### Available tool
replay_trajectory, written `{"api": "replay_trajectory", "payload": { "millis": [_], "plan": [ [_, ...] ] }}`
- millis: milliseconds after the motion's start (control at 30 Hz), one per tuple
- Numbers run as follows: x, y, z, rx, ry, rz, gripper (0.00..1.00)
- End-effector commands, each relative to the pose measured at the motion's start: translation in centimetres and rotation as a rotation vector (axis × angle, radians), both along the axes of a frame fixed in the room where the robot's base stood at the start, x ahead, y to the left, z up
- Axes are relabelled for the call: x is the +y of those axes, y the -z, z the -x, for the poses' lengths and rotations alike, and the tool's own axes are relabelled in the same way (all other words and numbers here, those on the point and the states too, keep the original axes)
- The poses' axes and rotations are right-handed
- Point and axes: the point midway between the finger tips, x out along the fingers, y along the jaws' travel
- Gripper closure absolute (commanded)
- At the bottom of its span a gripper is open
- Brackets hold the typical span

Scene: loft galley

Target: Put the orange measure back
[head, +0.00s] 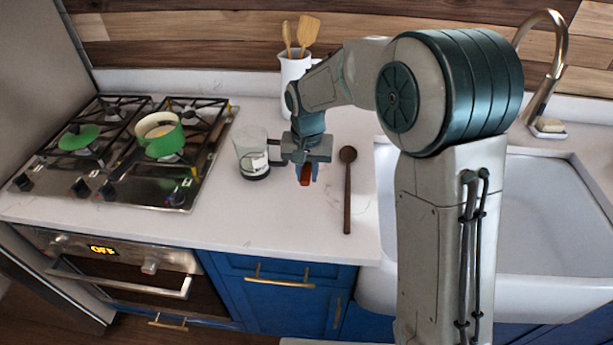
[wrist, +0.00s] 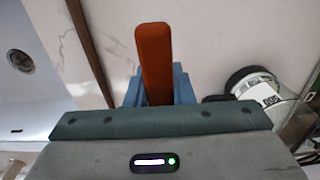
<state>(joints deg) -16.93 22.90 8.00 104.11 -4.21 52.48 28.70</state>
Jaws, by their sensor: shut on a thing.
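My gripper (head: 306,173) is over the counter, between a glass jug and a dark wooden spoon. It is shut on the orange measure (head: 305,176), and a small part of it shows below the fingers in the head view. In the wrist view the orange measure (wrist: 153,62) shows as a long flat orange piece standing out between the blue fingers (wrist: 153,88). The rest of it is hidden by my gripper. I cannot tell whether it touches the counter.
The glass jug (head: 252,152) stands close left of my gripper, and the wooden spoon (head: 347,190) lies close right. A white utensil crock (head: 294,76) is behind. The stove (head: 128,186) holds a green pot (head: 160,137); the sink (head: 545,215) is right. Front counter is clear.

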Motion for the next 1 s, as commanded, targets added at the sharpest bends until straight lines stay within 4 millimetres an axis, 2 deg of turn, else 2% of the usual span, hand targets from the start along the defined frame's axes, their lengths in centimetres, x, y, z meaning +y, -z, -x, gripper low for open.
{"api": "replay_trajectory", "payload": {
  "millis": [200,300,567,933,967,1000],
  "plan": [
    [0.5,1.0,-1.9,-0.001,0.0,0.0,1.0],
    [0.5,1.7,-2.0,0.002,0.0,0.001,1.0],
    [0.5,5.0,-1.9,0.001,0.0,0.001,1.0],
    [0.5,5.6,-2.0,-0.001,0.0,-0.001,1.0],
    [0.5,5.5,-2.0,-0.001,0.0,-0.001,0.73],
    [0.5,5.4,-2.0,-0.001,0.0,-0.001,0.62]
  ]
}}
